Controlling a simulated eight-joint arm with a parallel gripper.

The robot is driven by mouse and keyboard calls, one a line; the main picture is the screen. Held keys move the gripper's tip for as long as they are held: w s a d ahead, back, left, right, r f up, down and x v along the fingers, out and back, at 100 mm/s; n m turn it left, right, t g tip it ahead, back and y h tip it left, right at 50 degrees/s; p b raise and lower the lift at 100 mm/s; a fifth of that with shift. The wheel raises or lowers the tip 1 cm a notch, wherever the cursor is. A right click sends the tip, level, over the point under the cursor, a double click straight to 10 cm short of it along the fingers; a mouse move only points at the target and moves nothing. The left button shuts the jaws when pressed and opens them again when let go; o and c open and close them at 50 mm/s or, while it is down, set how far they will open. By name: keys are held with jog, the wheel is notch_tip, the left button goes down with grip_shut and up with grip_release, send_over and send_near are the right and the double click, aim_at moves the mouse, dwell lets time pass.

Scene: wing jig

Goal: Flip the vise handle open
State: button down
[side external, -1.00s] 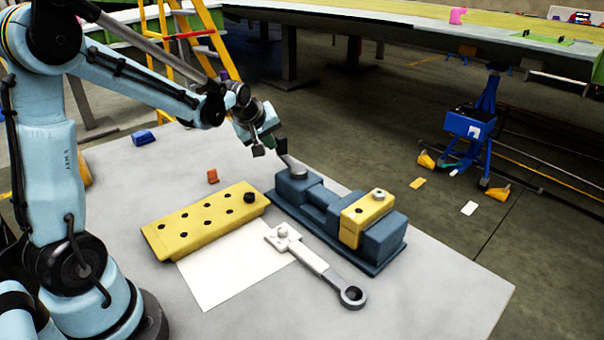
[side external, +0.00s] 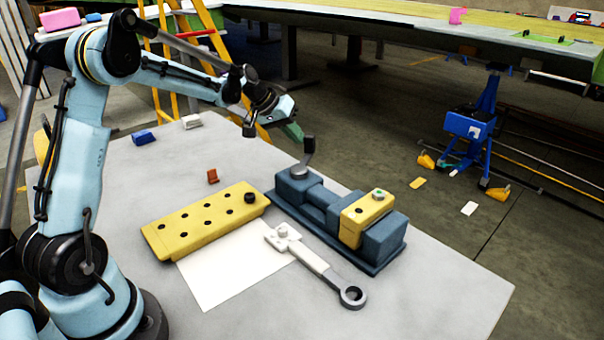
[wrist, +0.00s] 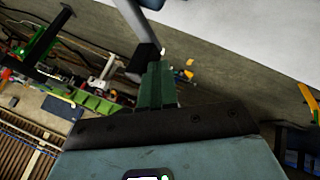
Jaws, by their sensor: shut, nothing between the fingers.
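The blue vise (side external: 320,205) sits on the grey table. Its handle (side external: 307,157) rises from a round grey pivot at the vise's left end, tilted up and slightly right, with a black grip at its top. My gripper (side external: 295,132) is just above and left of the grip, with green fingers shut and empty. In the side view a small gap seems to show between them. In the wrist view my shut fingers (wrist: 157,85) point toward the black grip (wrist: 144,57), which is close to their tips; contact cannot be told there.
A yellow block (side external: 366,215) with a green-topped bolt is in the vise. A yellow plate with holes (side external: 205,220), a white sheet (side external: 235,270) and a white-grey wrench-like tool (side external: 318,265) lie in front. A small orange piece (side external: 212,176) stands behind the plate.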

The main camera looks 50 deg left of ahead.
jog(key=w+d+m+h, duration=0.1)
jog(key=m, duration=0.1)
jog(key=w+d+m+g+h, duration=0.1)
jog(key=d+m, duration=0.1)
jog(key=shift+w+m+g+h, duration=0.3)
jog(key=shift+m, duration=0.1)
jog(key=shift+w+d, duration=0.2)
jog(key=shift+d, duration=0.4)
jog(key=shift+a, duration=0.5)
jog(key=a, duration=0.3)
send_near(313, 135)
jog(key=a, duration=0.3)
jog(key=shift+w+a+r, duration=0.2)
jog(key=shift+a, duration=0.15)
